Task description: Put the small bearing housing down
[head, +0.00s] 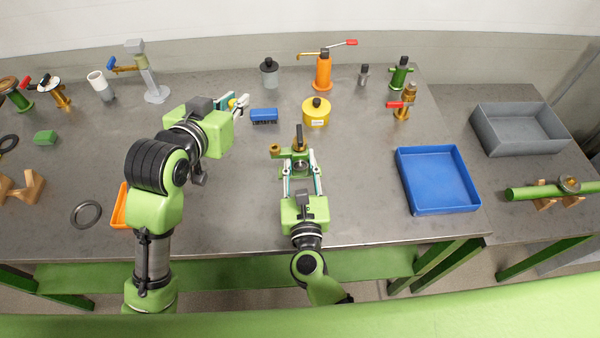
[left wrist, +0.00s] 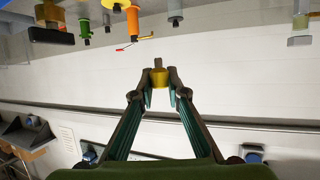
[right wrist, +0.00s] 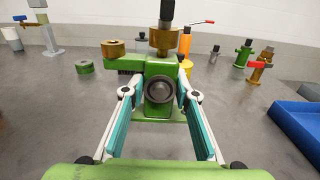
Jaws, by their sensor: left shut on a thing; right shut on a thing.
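A green body with a round dark bore, which looks like the small bearing housing (right wrist: 159,112), is in the middle of the right wrist view. It also shows in the head view (head: 297,155), upright at the middle of the bench. A brass cap (right wrist: 114,48) and a brass part with a black stem (right wrist: 165,38) show at its upper side. My right gripper (head: 302,176) is shut on the green body, one finger at each side. My left gripper (head: 238,104) is raised over the bench, shut on a small brass piece (left wrist: 159,78) with a short stem.
A blue tray (head: 438,205) lies right of the right gripper, with a grey bin (head: 520,145) beyond. An orange tray (head: 119,208) is partly hidden by my left arm.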

